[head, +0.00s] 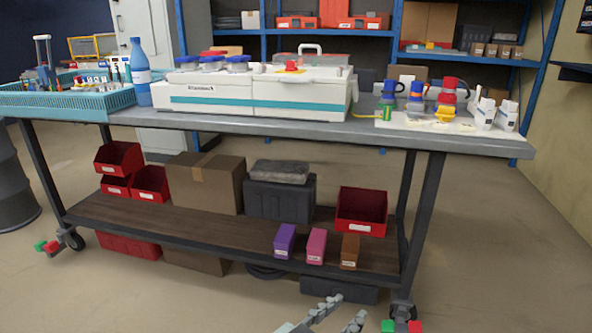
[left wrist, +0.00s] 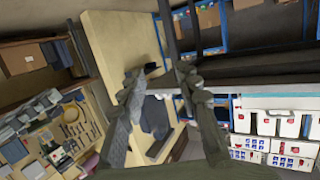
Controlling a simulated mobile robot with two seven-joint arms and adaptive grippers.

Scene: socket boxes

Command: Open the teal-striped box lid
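The white box with a teal stripe (head: 250,100) stands on the tabletop, left of centre in the head view. Its lid looks closed, with a handle and a red knob (head: 291,65) on top at the right and blue-and-white round parts (head: 212,63) at the left. My left gripper (head: 348,308) is at the bottom edge of the head view, low in front of the table and well apart from the box. Its fingers are spread with nothing between them; they also show in the left wrist view (left wrist: 161,88). My right gripper is in neither view.
A teal basket (head: 70,105) and a blue bottle (head: 140,72) stand left of the box. Blue and red plugs (head: 447,92) on a white board stand right. The lower shelf holds red bins (head: 361,210) and cartons (head: 207,182).

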